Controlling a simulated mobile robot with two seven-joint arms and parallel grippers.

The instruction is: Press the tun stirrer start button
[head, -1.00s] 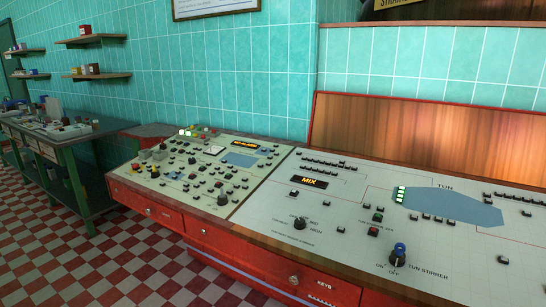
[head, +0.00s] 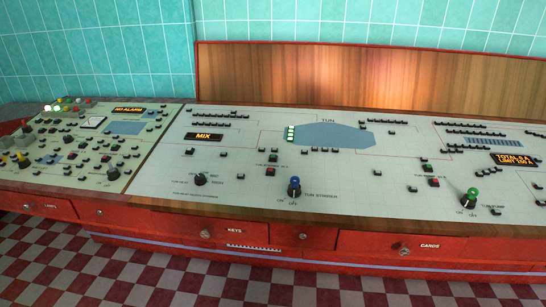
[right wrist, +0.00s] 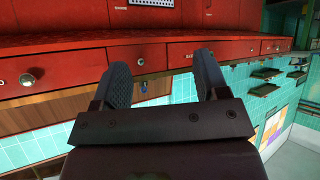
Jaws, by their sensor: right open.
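The tun stirrer control (head: 294,186) is a black rotary knob with a blue top, between ON and OFF marks and labelled TUN STIRRER. It sits near the panel's front edge, mid-picture in the head view. Just up and left of it are a small green button (head: 273,157) and a red button (head: 270,171), with a label between them too small to read surely. My right gripper (right wrist: 162,62) shows in the right wrist view, fingers apart and empty, in front of the red drawer fronts. Neither gripper shows in the head view.
The long control panel (head: 225,190) has many small black switches. A green-topped knob (head: 470,197) and a red button (head: 434,183) lie further right. A MIX display (head: 203,136) is at left. Red drawers (head: 345,243) run below; the checkered floor (head: 140,270) in front looks clear.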

